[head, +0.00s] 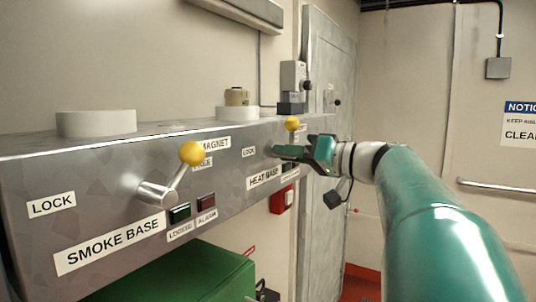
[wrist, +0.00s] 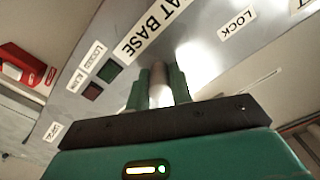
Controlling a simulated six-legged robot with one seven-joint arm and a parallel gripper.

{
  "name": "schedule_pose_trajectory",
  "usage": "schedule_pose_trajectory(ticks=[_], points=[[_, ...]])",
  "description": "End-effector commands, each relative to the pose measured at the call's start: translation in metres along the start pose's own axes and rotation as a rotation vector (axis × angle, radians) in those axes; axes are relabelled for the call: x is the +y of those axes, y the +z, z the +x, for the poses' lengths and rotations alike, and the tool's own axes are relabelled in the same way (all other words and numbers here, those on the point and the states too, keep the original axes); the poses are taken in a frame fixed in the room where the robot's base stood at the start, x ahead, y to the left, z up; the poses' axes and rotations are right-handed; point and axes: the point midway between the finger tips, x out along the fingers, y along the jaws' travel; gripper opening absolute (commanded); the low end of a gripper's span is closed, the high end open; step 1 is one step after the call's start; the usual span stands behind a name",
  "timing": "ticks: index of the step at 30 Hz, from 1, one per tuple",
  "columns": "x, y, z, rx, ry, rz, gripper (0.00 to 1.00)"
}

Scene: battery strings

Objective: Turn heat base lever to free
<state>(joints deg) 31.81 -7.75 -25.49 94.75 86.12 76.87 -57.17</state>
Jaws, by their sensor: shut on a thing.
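The heat base lever shows its yellow knob (head: 291,124) in the head view, just above my gripper (head: 290,152) at the panel's far end. In the wrist view, my gripper (wrist: 160,88) has its two green fingers shut on a silver part of the heat base lever (wrist: 160,95). My fingers hide much of the lever, so its exact angle is hard to tell. The HEAT BASE label (head: 264,177) is partly covered in the head view. The heat base LOCK label (wrist: 237,25) shows in the wrist view. No FREE label is readable.
The smoke base lever (head: 176,177), with a yellow knob, stands nearer on the same metal panel (head: 110,190). White round bases (head: 96,123) sit on top. A green box (head: 185,275) is below the panel. A grey door (head: 330,75) stands behind my gripper.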

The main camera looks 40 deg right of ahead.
Motion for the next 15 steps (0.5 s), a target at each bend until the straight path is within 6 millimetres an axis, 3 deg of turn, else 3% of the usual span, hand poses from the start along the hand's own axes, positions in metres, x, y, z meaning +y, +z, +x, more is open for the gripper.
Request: schedule_pose_trajectory(ticks=[15], points=[[-0.0010,-0.0009,-0.0012,0.002,0.000,0.487,0.00]])
